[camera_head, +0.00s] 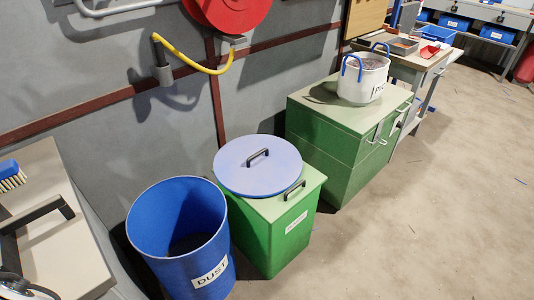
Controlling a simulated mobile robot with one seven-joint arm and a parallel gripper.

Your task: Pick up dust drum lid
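The dust drum lid (240,173) is a round blue-grey disc with a black bar handle (258,154) on top. It lies flat on the green bin (290,232), handle up, and overhangs the bin's left and back edges. The blue dust drum (152,252), labelled DUST, stands open just left of the green bin. Its inside is dark and its bottom is hard to make out. My gripper is not in view.
A second black handle (294,190) sits on the green bin's top. A larger green chest (310,125) behind carries a white bucket (349,82). A bench (85,240) with a brush (12,176) is at left. A wall stands behind; the floor at right is clear.

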